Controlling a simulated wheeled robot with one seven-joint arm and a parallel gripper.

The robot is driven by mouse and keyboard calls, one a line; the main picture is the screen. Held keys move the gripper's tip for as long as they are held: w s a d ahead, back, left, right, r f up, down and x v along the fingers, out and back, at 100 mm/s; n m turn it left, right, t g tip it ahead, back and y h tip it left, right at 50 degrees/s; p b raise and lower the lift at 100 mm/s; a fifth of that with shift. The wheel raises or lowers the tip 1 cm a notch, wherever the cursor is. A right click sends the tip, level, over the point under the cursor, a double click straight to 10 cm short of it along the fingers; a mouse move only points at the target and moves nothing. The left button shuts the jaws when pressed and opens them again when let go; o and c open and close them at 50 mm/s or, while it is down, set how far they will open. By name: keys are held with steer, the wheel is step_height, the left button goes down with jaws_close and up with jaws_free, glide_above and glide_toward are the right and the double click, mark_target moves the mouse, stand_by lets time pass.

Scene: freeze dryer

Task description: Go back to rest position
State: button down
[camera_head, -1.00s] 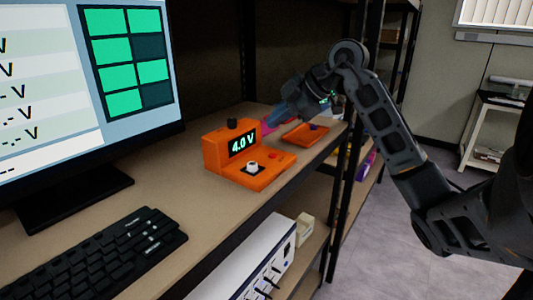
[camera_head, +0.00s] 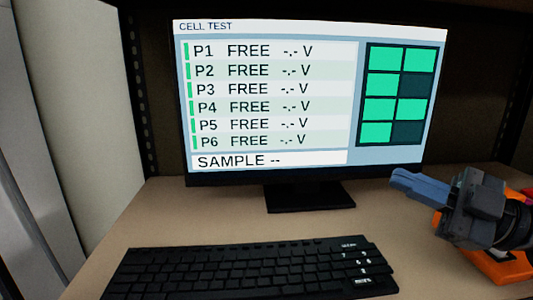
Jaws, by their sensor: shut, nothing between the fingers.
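My gripper (camera_head: 405,184) is at the right of the head view, above the shelf top and in front of the monitor's lower right corner. Its grey-blue fingers point left and are shut with nothing between them. The orange device (camera_head: 500,268) is behind and below my gripper at the right edge, and much of it is hidden by the gripper and wrist. Its display is not visible.
A monitor (camera_head: 265,178) stands at the back, showing "CELL TEST" with P1 to P6 FREE. A black keyboard (camera_head: 250,271) lies in front of it. The wooden shelf top (camera_head: 185,205) is bare between them. Dark shelf posts stand at both sides.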

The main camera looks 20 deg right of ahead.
steer(key=s+a+f+m+t+h, duration=0.1)
steer(key=s+a+m+t+h, duration=0.4)
steer(key=s+a+m+t, duration=0.45)
steer(key=s+f+m+g+h, duration=0.7)
steer(key=s+f+g+h, duration=0.2)
steer(key=s+f, duration=1.1)
steer(key=shift+s+a+f+m+g, duration=0.2)
steer(key=shift+a+f+m+g, duration=0.25)
steer(key=shift+f, duration=0.45)
steer(key=c, duration=1.8)
jaws_free()
